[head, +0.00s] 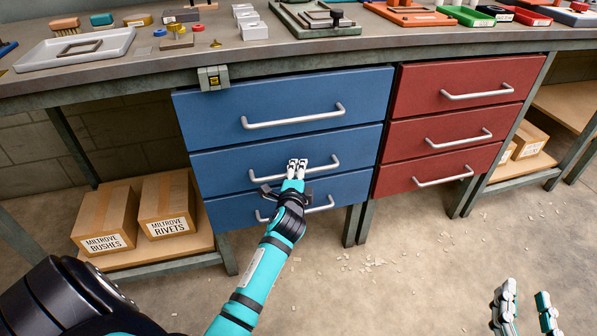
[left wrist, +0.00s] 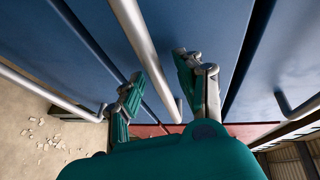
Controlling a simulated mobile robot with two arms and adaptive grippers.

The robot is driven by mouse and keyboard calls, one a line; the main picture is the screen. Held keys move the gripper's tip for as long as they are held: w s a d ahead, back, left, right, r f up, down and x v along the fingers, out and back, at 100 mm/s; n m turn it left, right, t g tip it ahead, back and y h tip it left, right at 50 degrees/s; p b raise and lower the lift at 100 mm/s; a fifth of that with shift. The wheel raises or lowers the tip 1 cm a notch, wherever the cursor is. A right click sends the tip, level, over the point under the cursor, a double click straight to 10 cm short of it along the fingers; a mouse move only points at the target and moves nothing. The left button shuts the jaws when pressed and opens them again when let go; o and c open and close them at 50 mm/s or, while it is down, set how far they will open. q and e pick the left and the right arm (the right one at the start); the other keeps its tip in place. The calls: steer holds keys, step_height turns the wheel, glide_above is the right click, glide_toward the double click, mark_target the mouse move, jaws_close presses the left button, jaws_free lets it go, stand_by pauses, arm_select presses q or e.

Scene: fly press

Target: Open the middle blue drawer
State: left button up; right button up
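The middle blue drawer (head: 225,165) sits between an upper and a lower blue drawer, its front looking flush with theirs. Its metal bar handle (head: 325,165) runs across the front. My left gripper (head: 297,166) is at the middle of this handle. In the left wrist view, the handle bar (left wrist: 148,50) passes between the two spread fingers of my left gripper (left wrist: 158,85), with a visible gap to each finger. My right gripper (head: 525,308) is at the lower right of the head view, open and empty, away from the drawers.
The upper drawer handle (head: 295,118) and lower drawer handle (head: 320,208) lie close above and below. Red drawers (head: 415,110) stand at the right. Cardboard boxes (head: 105,215) sit on a low shelf at the left. The floor (head: 400,270) in front has only small scraps.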

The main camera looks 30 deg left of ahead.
arm_select(q)
jaws_close()
steer(key=shift+s, duration=0.1)
stand_by(0.5)
